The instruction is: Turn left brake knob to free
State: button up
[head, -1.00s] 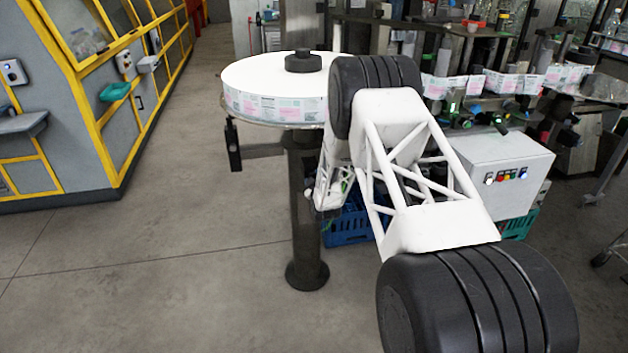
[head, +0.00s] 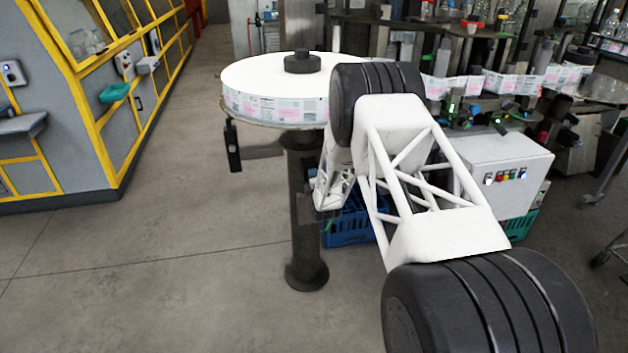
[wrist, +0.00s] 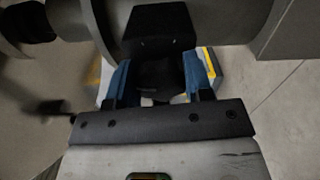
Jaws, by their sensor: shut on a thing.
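In the wrist view, my gripper (wrist: 157,82) has its two blue-padded fingers on either side of a dark knob (wrist: 158,74) and is shut on it. The knob is black and in shadow, below a larger black block (wrist: 160,30). Its pointer or marking cannot be made out, so I cannot tell its setting. In the head view, my white arm covers the knob and the gripper's fingertips, under the right side of the reel table. The white label reel (head: 262,75) lies flat on its stand, with a black hub (head: 302,62) on top.
A dark post (head: 306,220) carries the reel. A blue crate (head: 347,228) sits on the floor behind my arm. A white control box (head: 497,175) with coloured buttons is at the right. A yellow-framed machine (head: 100,90) stands at the left, with open floor between.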

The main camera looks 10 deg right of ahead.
jog(key=shift+r+n, duration=0.1)
jog(key=shift+n, duration=1.1)
jog(key=o, duration=0.9)
jog(key=shift+s, duration=0.15)
jog(key=shift+s, duration=3.75)
